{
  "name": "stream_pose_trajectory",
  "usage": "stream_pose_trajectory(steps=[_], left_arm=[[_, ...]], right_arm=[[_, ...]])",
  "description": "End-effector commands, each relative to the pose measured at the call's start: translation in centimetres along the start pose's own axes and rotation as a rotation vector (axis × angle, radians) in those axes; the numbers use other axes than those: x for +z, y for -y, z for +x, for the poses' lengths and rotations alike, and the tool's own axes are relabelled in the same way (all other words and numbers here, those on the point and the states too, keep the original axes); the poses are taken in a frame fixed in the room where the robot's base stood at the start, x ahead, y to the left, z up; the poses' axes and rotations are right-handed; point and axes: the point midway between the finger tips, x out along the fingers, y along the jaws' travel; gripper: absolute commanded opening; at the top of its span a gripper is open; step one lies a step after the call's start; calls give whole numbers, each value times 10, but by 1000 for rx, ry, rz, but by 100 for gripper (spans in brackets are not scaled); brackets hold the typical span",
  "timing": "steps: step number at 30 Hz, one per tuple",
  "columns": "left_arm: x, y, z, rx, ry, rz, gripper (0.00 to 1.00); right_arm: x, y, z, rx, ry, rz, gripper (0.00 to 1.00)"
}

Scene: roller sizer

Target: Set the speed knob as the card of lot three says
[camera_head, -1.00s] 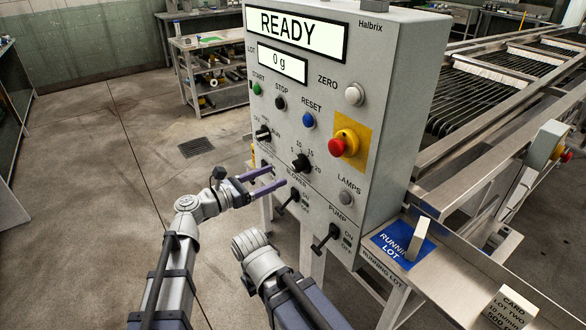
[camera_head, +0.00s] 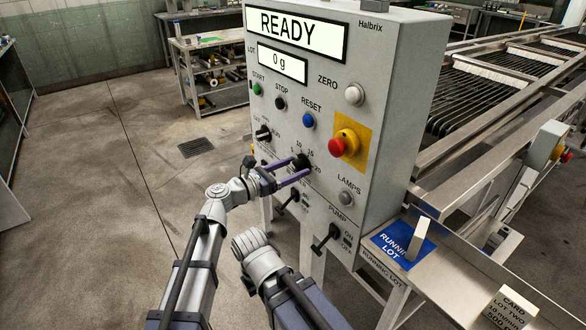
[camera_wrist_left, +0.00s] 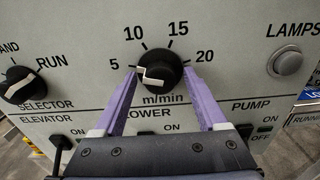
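The speed knob (camera_wrist_left: 160,70) is black with a white pointer, on a panel marked 5, 10, 15 and 20 m/min. In the wrist view its pointer is toward the left, near the 5. In the head view the knob (camera_head: 301,162) is partly behind my left gripper (camera_head: 304,170). The left gripper's purple fingers (camera_wrist_left: 161,74) are apart, one tip at each side of the knob; I cannot tell if they touch it. My right gripper is out of view. A card (camera_head: 508,309) at lower right is headed LOT TWO; its smaller lines are hard to read. No lot three card shows.
The control box (camera_head: 385,90) displays READY and 0 g. The red stop button (camera_head: 337,146) is right of the knob. A card stands at the blue RUNNING LOT plate (camera_head: 385,240).

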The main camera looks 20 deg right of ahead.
Motion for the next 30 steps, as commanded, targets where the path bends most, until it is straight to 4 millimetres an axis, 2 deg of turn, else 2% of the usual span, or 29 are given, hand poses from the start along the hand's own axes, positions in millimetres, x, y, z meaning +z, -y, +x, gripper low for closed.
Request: stream_pose_trajectory(steps=[2, 19, 30], left_arm=[[0, 0, 0, 0, 0, 0, 65], [0, 0, 0, 0, 0, 0, 1], [0, 0, 0, 0, 0, 37, 0]], right_arm=[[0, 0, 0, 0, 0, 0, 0], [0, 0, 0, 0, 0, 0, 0], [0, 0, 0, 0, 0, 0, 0]])
